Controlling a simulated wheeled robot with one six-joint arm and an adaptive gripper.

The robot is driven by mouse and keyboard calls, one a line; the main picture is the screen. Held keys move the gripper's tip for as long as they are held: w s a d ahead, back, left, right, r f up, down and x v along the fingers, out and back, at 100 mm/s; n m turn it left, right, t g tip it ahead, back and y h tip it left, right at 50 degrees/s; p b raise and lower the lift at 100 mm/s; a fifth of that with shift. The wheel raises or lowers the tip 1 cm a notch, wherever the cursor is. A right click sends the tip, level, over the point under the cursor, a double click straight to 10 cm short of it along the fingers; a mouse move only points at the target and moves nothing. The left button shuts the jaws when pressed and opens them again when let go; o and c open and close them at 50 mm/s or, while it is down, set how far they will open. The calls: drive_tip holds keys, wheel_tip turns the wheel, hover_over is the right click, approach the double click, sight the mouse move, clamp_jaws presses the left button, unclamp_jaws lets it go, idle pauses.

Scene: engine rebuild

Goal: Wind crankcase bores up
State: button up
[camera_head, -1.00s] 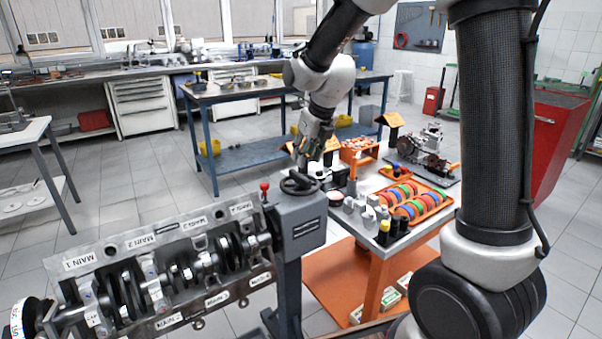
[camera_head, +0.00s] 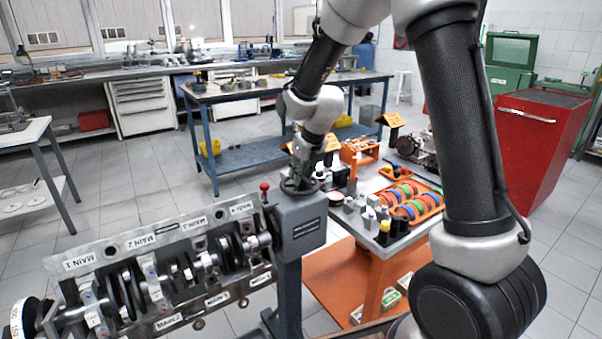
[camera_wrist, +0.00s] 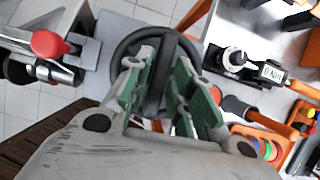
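The crankcase (camera_head: 140,243) lies along the lower left of the head view. Its labelled rails, crankshaft and journals face up and toward the camera. A grey stand head (camera_head: 302,228) at its right end carries a dark handwheel (camera_head: 299,187), also seen in the wrist view (camera_wrist: 118,52). A red-knobbed lever (camera_head: 265,187) stands beside it. My gripper (camera_wrist: 162,72) points down at the handwheel with its green-padded fingers apart, one on each side of a dark spoke. Small gaps seem to show beside the spoke; firm contact cannot be made out.
A blue workbench (camera_head: 240,158) stands behind, and a red cabinet (camera_head: 530,150) at right.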

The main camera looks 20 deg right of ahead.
clamp_jaws()
drive_tip(key=shift+n, duration=0.3)
